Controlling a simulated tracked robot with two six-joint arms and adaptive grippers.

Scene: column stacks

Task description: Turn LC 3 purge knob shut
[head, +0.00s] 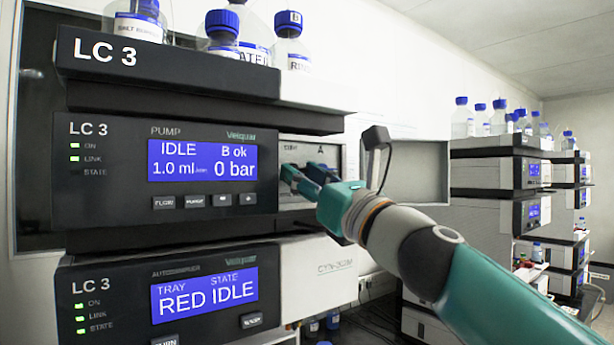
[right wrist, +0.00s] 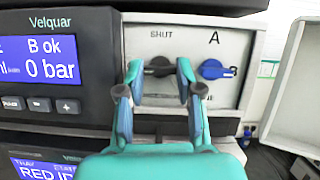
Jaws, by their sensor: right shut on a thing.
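The LC 3 pump module (head: 105,170) has its display reading IDLE, B ok and 0 bar. On the pale panel right of it, a black purge knob (right wrist: 158,67) sits below the word SHUT in the right wrist view. Its grip looks roughly level, not pointing up to SHUT. My right gripper (right wrist: 159,74) is shut on this knob, one finger at each side; it also shows in the head view (head: 306,177). There its fingers and wrist hide the knob. My left gripper is in neither view.
A blue knob (right wrist: 213,69) marked A and B sits close right of the black one. An open panel door (head: 418,172) stands to the right. The LC 3 autosampler (head: 120,300) is below. Bottles (head: 291,45) stand on top. More stacks (head: 500,175) stand at far right.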

